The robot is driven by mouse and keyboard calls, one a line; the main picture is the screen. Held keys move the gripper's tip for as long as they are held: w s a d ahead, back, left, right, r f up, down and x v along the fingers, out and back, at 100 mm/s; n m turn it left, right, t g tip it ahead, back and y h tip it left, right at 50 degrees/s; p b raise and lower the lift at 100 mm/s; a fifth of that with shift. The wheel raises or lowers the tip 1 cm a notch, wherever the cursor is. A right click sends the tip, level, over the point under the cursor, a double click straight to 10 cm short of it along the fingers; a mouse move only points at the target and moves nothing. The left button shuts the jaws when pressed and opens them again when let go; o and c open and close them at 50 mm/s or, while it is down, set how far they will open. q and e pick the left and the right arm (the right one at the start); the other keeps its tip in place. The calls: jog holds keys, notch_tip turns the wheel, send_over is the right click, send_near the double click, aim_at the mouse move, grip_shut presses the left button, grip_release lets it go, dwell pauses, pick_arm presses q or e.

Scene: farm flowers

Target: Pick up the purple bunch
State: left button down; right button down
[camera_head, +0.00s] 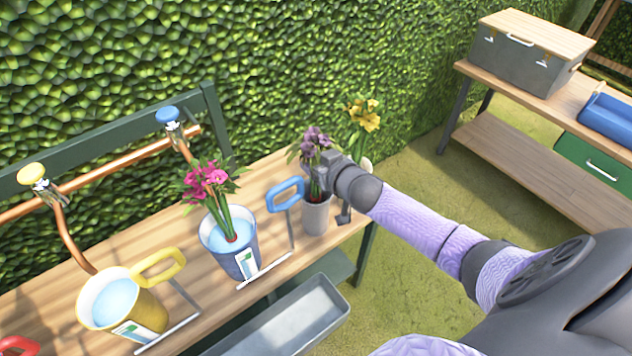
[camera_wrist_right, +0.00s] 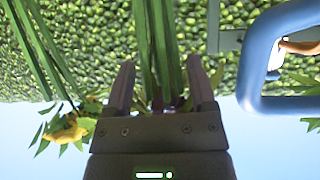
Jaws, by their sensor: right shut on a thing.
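The purple bunch (camera_head: 315,143) has dark purple blooms and green stems, and stands at the grey pot (camera_head: 317,215) on the wooden bench. My right gripper (camera_head: 318,178) is at its stems, just above the pot. In the right wrist view, the green stems (camera_wrist_right: 158,45) pass between the two fingers of my right gripper (camera_wrist_right: 163,85), which is shut on them. The gripper hides part of the stems in the head view. I cannot tell whether the stem ends are still inside the pot. My left gripper is not in view.
A blue bucket (camera_head: 243,262) with a pink bunch (camera_head: 212,178) stands left of the grey pot, with a blue handle (camera_head: 286,194) between. Yellow flowers (camera_head: 363,114) are just behind. A grey trough (camera_head: 290,325) sits below.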

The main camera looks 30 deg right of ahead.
notch_tip(320, 180, up, 18)
jog(key=p, duration=0.7)
jog(key=shift+f+p, duration=0.15)
jog(key=shift+p, duration=0.15)
jog(key=shift+r, duration=0.2)
notch_tip(320, 180, up, 2)
jog(key=p, duration=0.2)
jog(key=shift+r+p, duration=0.2)
jog(key=shift+p, duration=0.2)
